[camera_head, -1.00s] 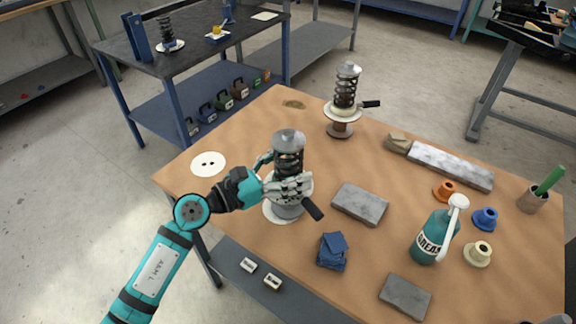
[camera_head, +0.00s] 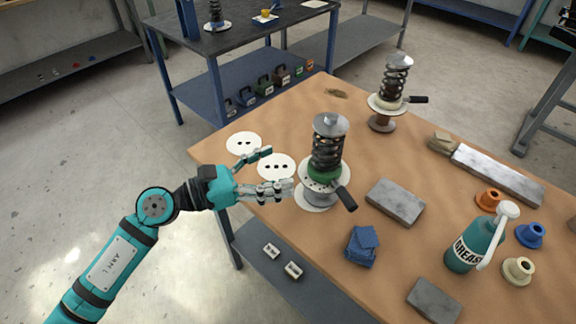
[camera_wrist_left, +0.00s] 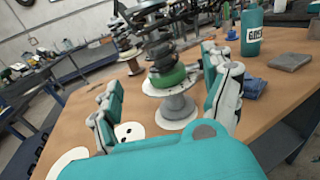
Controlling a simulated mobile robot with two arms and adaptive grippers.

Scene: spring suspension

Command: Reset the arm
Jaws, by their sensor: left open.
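My left gripper (camera_head: 266,171) is open and empty, just left of the nearer spring unit. In the left wrist view its fingers (camera_wrist_left: 165,108) stand apart with the nearer spring unit beyond them. That unit has a dark coil spring (camera_head: 327,152) under a grey cap, a green ring (camera_head: 324,174), a white plate and a grey spool base, with a black handle (camera_head: 346,198). A second spring unit (camera_head: 397,80) with a pale ring and black handle stands at the back of the table. My right gripper is not seen.
The brown table (camera_head: 300,240) bears white discs with dark holes (camera_head: 243,144), a grey block (camera_head: 395,202), folded blue cloth (camera_head: 362,245), a grease bottle (camera_head: 474,243), and coloured bushings (camera_head: 488,198). A dark workbench (camera_head: 240,37) stands behind. Floor at left is clear.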

